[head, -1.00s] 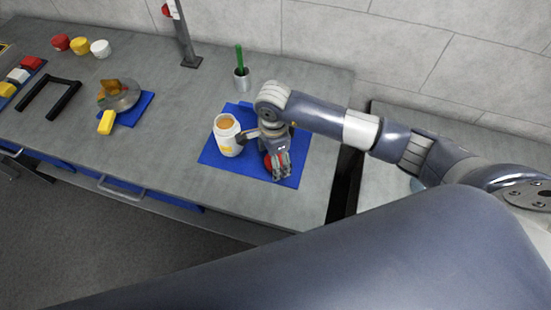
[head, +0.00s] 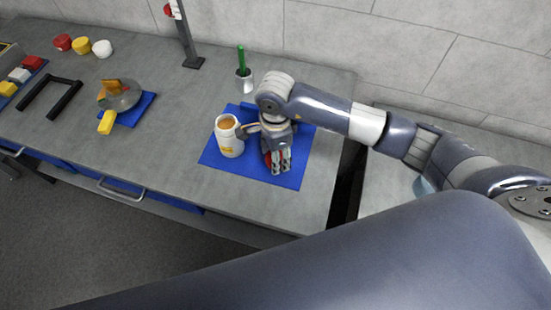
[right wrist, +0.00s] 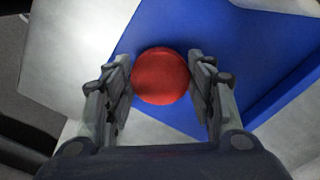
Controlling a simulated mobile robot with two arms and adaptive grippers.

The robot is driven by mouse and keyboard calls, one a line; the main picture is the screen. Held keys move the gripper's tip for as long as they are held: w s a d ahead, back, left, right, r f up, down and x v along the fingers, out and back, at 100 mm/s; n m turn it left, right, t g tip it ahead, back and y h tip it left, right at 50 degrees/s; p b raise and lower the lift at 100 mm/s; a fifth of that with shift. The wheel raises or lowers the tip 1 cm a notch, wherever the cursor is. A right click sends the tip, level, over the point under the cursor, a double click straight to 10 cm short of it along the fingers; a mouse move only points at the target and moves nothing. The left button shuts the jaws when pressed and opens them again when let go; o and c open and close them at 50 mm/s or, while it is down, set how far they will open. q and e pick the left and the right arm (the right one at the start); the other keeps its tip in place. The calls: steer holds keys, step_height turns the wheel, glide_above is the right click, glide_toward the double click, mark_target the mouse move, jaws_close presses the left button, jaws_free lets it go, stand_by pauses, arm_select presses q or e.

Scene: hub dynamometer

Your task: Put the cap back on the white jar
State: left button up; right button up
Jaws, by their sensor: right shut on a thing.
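The white jar (head: 229,138) stands upright and open on the left part of a blue mat (head: 220,163). Its mouth shows orange-brown contents, and a yellow label is on its side. My right gripper (head: 279,162) is just right of the jar, pointing down over the mat. It is shut on a round red cap (right wrist: 160,76), which sits between the two fingers in the right wrist view. In the head view the fingers hide most of the cap. I cannot tell exactly how high it is above the mat. My left gripper is not in view.
A grey cup with a green-handled tool (head: 243,78) stands behind the mat. A post (head: 186,40) rises at the back. Bare bench lies left of the jar.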

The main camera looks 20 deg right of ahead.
steer(key=s+r+b, duration=0.1)
steer(key=s, duration=0.4)
steer(key=s+r+b, duration=0.1)
steer(key=s+b, duration=0.1)
steer(key=s, duration=0.3)
steer(key=s+b, duration=0.1)
steer(key=s, duration=0.5)
steer(key=shift+d+r+b, duration=0.25)
steer(key=shift+r+b, duration=0.1)
steer(key=shift+r, duration=0.05)
